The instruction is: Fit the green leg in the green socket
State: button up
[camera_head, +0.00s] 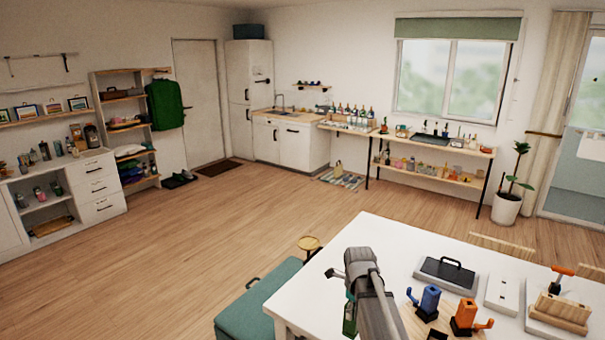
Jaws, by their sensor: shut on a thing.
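My grey arm and gripper (351,294) reach over the left part of the white table (385,238). The gripper is shut on a green piece (349,320), which I take to be the green leg; my arm hides part of it. A blue piece (430,298) and an orange piece (465,317) with side handles stand upright to the right, at a wooden board (412,322). A dark patch shows at the board's front by the frame's bottom edge. I cannot make out a green socket.
A dark tray with a black handle (452,274), a white plate (502,295) and a wooden block with an orange-handled tool (562,306) occupy the table's right side. The floor beyond is open.

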aim_at(351, 326)
notch_tip(351, 326, down, 7)
jog(key=b, duration=0.6)
jog(key=shift+f, duration=0.15)
jog(key=shift+a, duration=0.15)
dwell(0.4)
